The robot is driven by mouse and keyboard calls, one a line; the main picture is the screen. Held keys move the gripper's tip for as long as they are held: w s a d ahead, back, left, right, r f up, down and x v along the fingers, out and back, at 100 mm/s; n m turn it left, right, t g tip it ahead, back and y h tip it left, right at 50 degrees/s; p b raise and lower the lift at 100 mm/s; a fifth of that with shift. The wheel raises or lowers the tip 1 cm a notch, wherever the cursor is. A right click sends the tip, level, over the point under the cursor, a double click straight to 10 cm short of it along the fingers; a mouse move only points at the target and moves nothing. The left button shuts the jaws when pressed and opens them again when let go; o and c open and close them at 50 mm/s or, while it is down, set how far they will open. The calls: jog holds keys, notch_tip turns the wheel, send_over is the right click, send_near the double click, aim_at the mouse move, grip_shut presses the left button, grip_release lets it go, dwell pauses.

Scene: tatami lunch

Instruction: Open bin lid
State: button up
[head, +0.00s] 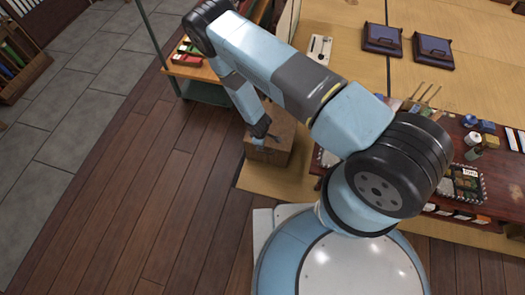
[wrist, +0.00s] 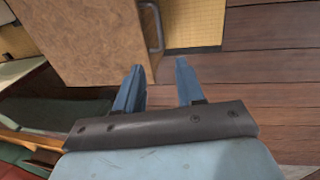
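The bin (head: 265,154) is a brown wooden box on the floor, left of the low table in the head view. In the wrist view its flat wooden lid (wrist: 85,40) fills the upper left and appears closed. A dark bar handle (wrist: 152,27) sits along the lid's right edge. My gripper (wrist: 158,75) is open, its two blue fingers apart with nothing between them. The handle lies beyond the fingertips and does not touch them in this view. In the head view my gripper (head: 266,137) is over the bin and partly hides its top.
A low table (head: 455,160) with bottles and trays stands to the right. A green-framed stand (head: 205,92) is behind the bin. Two dark cushions (head: 382,38) lie on the tatami. The plank floor (head: 150,190) to the left is clear.

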jog(key=f, duration=0.4)
jog(key=w+f, duration=0.1)
jog(key=f, duration=0.4)
jog(key=w+f, duration=0.1)
jog(key=f, duration=0.3)
jog(key=shift+w+d+f, duration=0.15)
jog(key=shift+d+f, duration=0.05)
jog(key=shift+d, duration=0.15)
jog(key=shift+c, duration=0.5)
grip_shut()
